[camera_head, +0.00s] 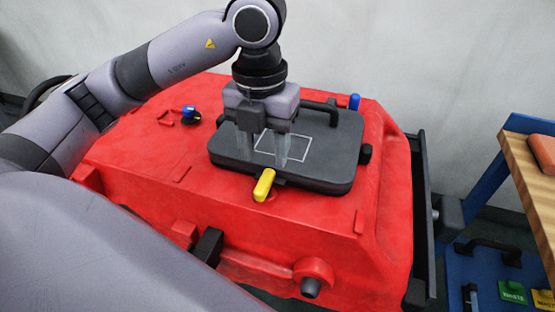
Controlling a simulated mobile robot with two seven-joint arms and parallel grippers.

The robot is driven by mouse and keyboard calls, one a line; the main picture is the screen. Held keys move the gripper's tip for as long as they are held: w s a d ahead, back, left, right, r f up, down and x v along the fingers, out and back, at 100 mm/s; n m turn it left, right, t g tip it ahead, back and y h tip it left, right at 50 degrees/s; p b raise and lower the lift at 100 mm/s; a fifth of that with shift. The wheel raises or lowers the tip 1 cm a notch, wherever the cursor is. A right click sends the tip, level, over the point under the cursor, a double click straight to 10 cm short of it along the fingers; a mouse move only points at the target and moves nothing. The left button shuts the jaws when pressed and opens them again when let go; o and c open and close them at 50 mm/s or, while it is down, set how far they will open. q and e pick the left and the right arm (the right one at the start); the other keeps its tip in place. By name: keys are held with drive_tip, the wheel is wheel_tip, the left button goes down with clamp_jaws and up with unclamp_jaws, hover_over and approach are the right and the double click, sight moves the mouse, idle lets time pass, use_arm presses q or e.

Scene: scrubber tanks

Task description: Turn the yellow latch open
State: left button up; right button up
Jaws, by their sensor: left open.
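The yellow latch (264,185) is a short lever at the front edge of the dark grey lid (330,150) on top of the red tank (220,220). It points down toward the front of the tank. My left gripper (264,153) comes down from above over the lid, just behind the latch. Its two pale fingers are apart and pointing down, with nothing between them. Whether the fingertips touch the lid or latch, I cannot tell. My right gripper is not in view.
A blue knob (189,115) sits on the tank left of the lid, and a blue peg (354,102) behind it. A black handle (320,106) stands on the lid's rear. A wooden table (530,175) with an orange block (543,152) is at right.

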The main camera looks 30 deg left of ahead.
sight(264, 180)
use_arm(q)
drive_tip(key=shift+w+a+f, duration=0.1)
drive_tip(key=shift+w+a, duration=0.05)
drive_tip(key=shift+a, duration=0.1)
wheel_tip(264, 180, down, 7)
drive_tip(key=shift+r, duration=0.1)
clamp_jaws()
